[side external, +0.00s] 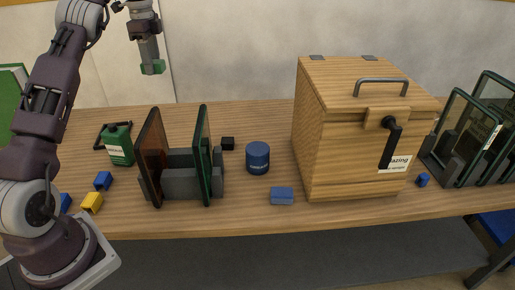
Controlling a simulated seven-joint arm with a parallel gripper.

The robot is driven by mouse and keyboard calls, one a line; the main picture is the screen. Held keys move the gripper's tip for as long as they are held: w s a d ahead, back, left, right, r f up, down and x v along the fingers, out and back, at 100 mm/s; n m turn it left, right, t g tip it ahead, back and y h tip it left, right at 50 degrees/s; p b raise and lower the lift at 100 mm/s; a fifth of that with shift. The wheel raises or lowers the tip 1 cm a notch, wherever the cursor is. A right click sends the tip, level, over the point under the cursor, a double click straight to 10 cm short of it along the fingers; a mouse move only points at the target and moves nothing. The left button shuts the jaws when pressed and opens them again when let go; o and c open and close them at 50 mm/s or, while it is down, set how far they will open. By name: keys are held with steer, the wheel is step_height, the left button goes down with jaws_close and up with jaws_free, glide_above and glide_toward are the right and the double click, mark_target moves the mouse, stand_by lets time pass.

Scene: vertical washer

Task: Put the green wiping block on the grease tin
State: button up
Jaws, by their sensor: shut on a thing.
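The green wiping block (153,67) is held at the lower end of my gripper (151,61), high above the table at the upper left of the side external view. My gripper is shut on it and points downward. The grease tin (257,158) is a blue cylinder standing upright on the table near the middle. The held block is well above the tin and to its left in the picture. The tin's top shows nothing on it.
A rack with upright dark and reddish panes (182,182) stands left of the tin. A wooden box (345,140) with a black lever stands to its right. A black block (227,143), a blue block (282,195) and a green canister (118,146) lie around.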

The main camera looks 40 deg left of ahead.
steer(key=w+d, duration=0.4)
steer(key=d, duration=0.4)
steer(key=w+d, duration=0.5)
steer(key=d, duration=0.4)
steer(key=n, duration=0.1)
glide_above(258, 154)
step_height(258, 154, down, 21)
steer(key=shift+f, duration=0.1)
steer(key=shift+f, duration=0.1)
steer(key=o, duration=1.3)
steer(key=shift+o, duration=0.2)
